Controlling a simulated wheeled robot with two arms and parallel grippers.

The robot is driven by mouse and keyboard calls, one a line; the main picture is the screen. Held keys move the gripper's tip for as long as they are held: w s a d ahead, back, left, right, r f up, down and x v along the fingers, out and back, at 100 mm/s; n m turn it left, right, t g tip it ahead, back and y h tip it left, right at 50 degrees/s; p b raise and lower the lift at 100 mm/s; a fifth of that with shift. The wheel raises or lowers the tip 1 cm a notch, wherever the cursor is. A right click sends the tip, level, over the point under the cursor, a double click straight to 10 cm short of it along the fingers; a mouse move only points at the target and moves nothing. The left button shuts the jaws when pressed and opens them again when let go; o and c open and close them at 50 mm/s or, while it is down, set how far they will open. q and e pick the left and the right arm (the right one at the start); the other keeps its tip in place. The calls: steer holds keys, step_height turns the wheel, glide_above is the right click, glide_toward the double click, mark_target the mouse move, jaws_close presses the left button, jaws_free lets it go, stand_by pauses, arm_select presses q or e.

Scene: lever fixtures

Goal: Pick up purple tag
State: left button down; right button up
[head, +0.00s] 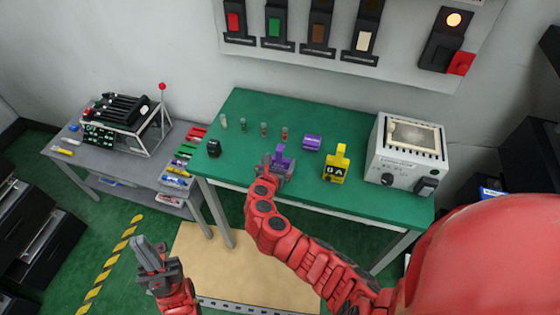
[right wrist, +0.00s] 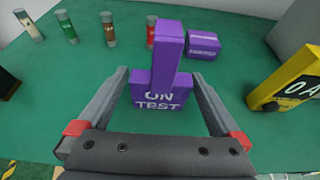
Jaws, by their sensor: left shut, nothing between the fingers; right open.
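The purple tag (head: 283,160) stands upright on the green table (head: 225,170). In the right wrist view the tag (right wrist: 163,90) shows the words "ON TEST" on its base and a narrower upright post above. My right gripper (head: 272,167) is open at the tag, and in the right wrist view its fingers (right wrist: 160,98) are on either side of the tag's base, with gaps between. My left gripper (head: 146,248) is shut and empty, low at the left, away from the table.
Several small cylinders stand at the back left, and a black object (head: 214,147) stands at the left. A white device (head: 405,155) fills the right end. A grey side table (head: 110,170) adjoins.

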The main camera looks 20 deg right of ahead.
steer(key=shift+p+x, duration=0.55)
steer(key=shift+x, duration=1.55)
steer(key=shift+f, duration=0.15)
steer(key=c, duration=1.1)
